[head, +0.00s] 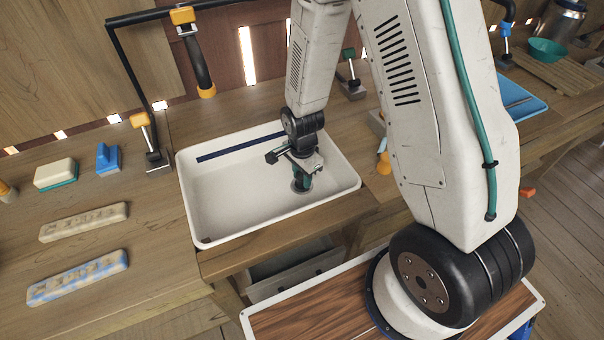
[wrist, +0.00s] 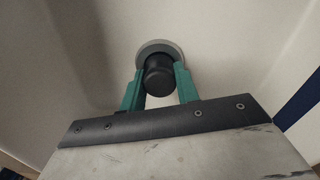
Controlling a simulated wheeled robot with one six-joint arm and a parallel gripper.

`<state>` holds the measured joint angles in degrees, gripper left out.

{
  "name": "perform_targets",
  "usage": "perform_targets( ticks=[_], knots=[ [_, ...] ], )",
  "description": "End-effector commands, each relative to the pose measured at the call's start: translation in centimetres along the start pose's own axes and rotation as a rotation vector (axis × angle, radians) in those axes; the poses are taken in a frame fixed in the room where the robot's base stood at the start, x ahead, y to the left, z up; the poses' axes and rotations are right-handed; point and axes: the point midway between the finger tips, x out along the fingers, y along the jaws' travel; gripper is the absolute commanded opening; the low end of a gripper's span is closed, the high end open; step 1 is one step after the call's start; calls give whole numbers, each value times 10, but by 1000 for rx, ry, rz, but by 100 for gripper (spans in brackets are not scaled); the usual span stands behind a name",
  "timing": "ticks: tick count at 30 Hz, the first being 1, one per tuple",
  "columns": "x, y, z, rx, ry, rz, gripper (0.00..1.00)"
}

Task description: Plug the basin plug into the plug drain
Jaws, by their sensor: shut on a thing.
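The white basin (head: 225,205) is set into the wooden counter. My gripper (head: 301,184) reaches down into it, low near its right side. In the wrist view my gripper's green fingers (wrist: 159,76) are shut on the black basin plug (wrist: 157,60), one finger on each side. A pale grey ring, which looks like the plug drain (wrist: 147,48), shows around and behind the plug. The plug looks lined up over the ring. I cannot tell whether it is seated in it or just above. In the head view my gripper hides the plug.
A black-framed faucet-like fixture (head: 197,65) stands behind. A sponge (head: 56,173), a blue object (head: 108,158) and two long blocks (head: 84,221) lie on the counter at left.

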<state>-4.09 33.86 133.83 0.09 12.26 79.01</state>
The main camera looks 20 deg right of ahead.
Motion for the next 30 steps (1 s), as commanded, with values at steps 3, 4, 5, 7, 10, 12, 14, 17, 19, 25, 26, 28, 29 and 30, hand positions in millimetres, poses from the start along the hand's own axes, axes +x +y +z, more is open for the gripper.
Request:
perform_targets(
  ticks=[3, 4, 5, 7, 10, 12, 14, 17, 19, 25, 26, 28, 29, 30],
  knots=[
    [0, 0, 0, 0, 0, 0, 51],
    [0, 0, 0, 0, 0, 0, 56],
    [0, 0, 0, 0, 0, 0, 56],
    [0, 0, 0, 0, 0, 0, 56],
    [0, 0, 0, 0, 0, 0, 56],
    [0, 0, 0, 0, 0, 0, 56],
    [-3, 0, 0, 0, 0, -1, 56],
    [-12, -1, 0, 0, 0, -2, 56],
    [-23, -1, 0, 0, 1, -4, 56],
    [-56, -1, 0, 0, 1, -4, 56],
    [-60, -1, 0, 0, 1, -4, 56],
    [-68, -1, 0, 0, 1, -3, 56],
    [-70, -1, 0, 0, 1, -3, 56],
    [-73, -1, 0, 0, 0, -2, 56]
  ],
)
